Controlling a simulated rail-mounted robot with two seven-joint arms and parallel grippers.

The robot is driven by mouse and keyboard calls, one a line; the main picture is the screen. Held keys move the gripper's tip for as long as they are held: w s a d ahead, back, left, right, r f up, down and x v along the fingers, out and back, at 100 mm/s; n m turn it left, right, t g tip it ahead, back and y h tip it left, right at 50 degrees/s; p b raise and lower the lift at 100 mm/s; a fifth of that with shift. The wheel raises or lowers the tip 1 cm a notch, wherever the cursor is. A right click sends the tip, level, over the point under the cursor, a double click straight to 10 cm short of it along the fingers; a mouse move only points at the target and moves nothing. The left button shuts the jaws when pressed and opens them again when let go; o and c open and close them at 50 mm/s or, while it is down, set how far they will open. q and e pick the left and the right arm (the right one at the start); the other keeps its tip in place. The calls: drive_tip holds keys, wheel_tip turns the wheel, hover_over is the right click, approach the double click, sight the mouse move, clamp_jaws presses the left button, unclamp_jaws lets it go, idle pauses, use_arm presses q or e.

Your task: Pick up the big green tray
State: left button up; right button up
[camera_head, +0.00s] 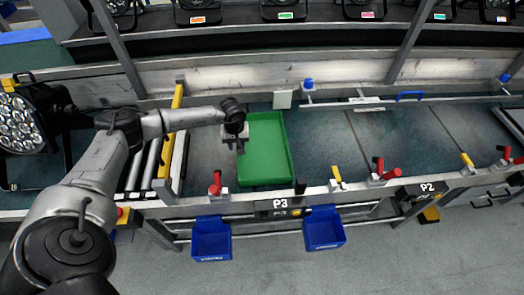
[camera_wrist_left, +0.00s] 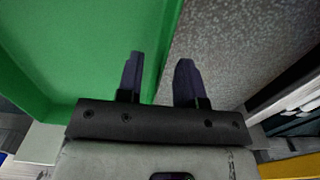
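The big green tray (camera_head: 268,145) lies flat on the grey work surface at station P3 and looks empty. My left gripper (camera_head: 240,148) points down at the tray's left side wall, near its far-left corner. In the left wrist view the gripper (camera_wrist_left: 160,78) is open, with two dark fingers apart. There the green tray (camera_wrist_left: 75,50) fills the left side. Its wall edge runs between the fingers, one over the green and one over the grey surface. I cannot tell whether the fingers touch the wall. My right gripper is not in view.
Two blue bins (camera_head: 212,240) (camera_head: 325,230) hang below the front rail. Red clamps (camera_head: 216,184) (camera_head: 379,168) and yellow ones stand along that rail. A roller section (camera_head: 150,160) with a yellow bar lies left of the tray. The surface to the right (camera_head: 400,135) is mostly clear.

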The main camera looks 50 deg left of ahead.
use_arm(q)
wheel_tip(320, 180, down, 2)
drive_tip(key=shift+f, duration=0.1)
drive_tip(key=shift+c, duration=0.2)
clamp_jaws()
